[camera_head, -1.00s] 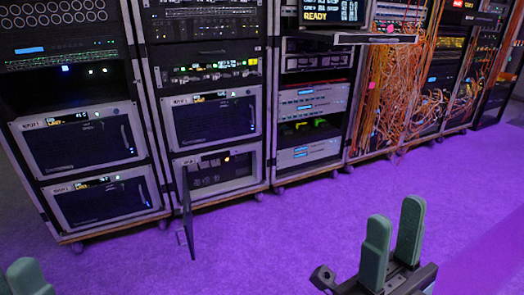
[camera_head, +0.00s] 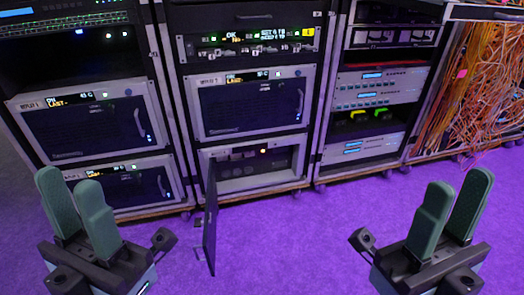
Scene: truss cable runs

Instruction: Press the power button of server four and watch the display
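The bottom server of the second rack (camera_head: 285,161) has its front door (camera_head: 210,222) swung open towards me. The power button cannot be made out. My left gripper (camera_head: 69,178) is open and empty at the lower left, apart from the racks. My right gripper (camera_head: 458,178) is open and empty at the lower right, also apart from them.
Closed servers stand above (camera_head: 250,107) and to the left (camera_head: 88,127). The open door juts over the purple floor (camera_head: 300,245) between my grippers. Orange cables (camera_head: 470,100) hang at the right. The floor before the racks is clear.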

